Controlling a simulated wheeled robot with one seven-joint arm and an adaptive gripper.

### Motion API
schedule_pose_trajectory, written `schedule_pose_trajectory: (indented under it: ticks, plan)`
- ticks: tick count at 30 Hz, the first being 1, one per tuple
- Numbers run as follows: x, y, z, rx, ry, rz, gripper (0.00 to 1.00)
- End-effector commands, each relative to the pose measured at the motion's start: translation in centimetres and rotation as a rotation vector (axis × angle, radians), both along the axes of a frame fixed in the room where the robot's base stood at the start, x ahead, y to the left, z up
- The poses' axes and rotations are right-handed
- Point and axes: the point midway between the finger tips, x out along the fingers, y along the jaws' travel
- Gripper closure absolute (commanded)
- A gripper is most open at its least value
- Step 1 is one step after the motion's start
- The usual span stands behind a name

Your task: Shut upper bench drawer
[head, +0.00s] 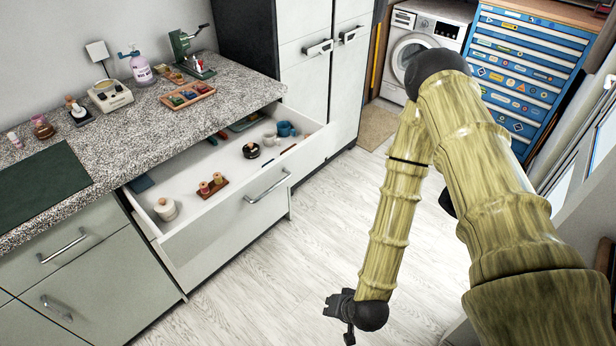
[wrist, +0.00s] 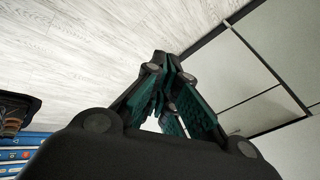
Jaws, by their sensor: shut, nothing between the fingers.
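The upper bench drawer (head: 230,219) is pulled well out from under the speckled countertop in the head view. Its white front carries a metal bar handle (head: 268,187). Inside lie a white jar, a small brown rack with knobs, a black round item and blue and pale cups. My gripper (head: 342,312) hangs over the floor in the head view, in front of the drawer and to its lower right, apart from it. In the wrist view its dark fingers (wrist: 163,65) are closed together with nothing between them.
The countertop (head: 150,120) holds bottles, a scale, a wooden tray and a green mat. Tall white cabinets (head: 310,75) stand behind the drawer. A washing machine (head: 415,40) and a blue tool chest (head: 525,70) are at the back. The wooden floor (head: 270,280) before the drawer is clear.

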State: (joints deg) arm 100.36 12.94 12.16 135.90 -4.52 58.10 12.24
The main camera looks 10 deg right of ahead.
Motion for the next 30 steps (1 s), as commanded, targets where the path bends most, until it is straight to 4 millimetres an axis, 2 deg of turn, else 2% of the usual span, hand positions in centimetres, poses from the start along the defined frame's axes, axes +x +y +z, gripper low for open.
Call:
schedule_pose_trajectory:
  ticks: [1, 2, 5, 8, 12, 15, 18, 22, 30]
  plan:
    - [2.9, 1.1, -1.1, 0.058, -0.072, -0.069, 1.0]
    - [4.5, 1.6, -0.9, 0.093, -0.112, -0.11, 1.0]
    - [10.0, 2.9, 0.2, 0.211, -0.25, -0.249, 1.0]
    - [15.2, 3.1, 2.0, 0.335, -0.389, -0.392, 1.0]
    - [21.7, 1.8, 5.6, 0.511, -0.586, -0.59, 1.0]
    - [25.4, -0.1, 8.5, 0.629, -0.716, -0.715, 1.0]
    - [27.8, -2.0, 11.0, 0.724, -0.821, -0.81, 1.0]
    - [29.3, -3.8, 13.3, 0.8, -0.906, -0.884, 1.0]
    - [31.2, -4.7, 14.4, 0.828, -0.938, -0.909, 1.0]
